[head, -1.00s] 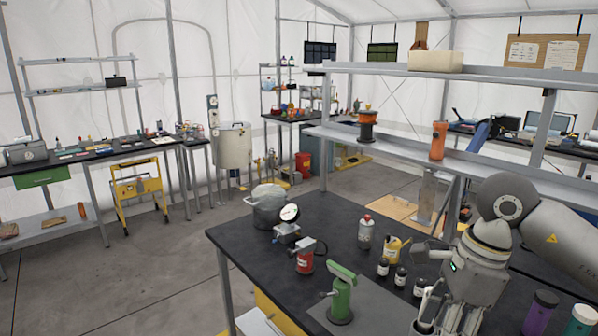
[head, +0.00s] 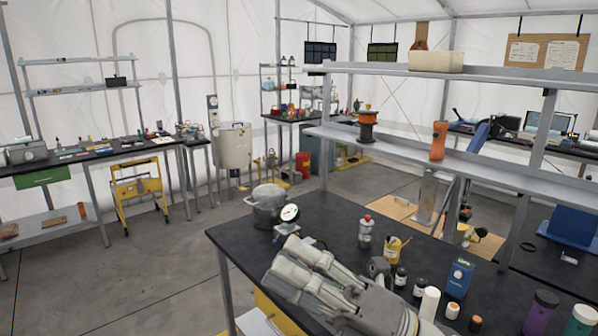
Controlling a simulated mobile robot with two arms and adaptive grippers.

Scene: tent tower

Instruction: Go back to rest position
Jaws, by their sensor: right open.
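My right gripper (head: 281,256) reaches over the black workbench (head: 245,238) from the lower right, its fingers pointing left and away. It is open, with nothing visible between the fingers. A grey pot (head: 269,207) and a round pressure gauge (head: 290,213) stand just beyond its fingertips. The gripper and my arm cover the middle front of the bench. My left gripper is out of view.
Right of my arm stand a red-capped grey bottle (head: 365,232), a yellow can (head: 396,250), small dark jars (head: 400,277), a white cylinder (head: 428,303), a blue box (head: 459,277) and a purple bottle (head: 540,313). A grey shelf (head: 470,165) runs behind.

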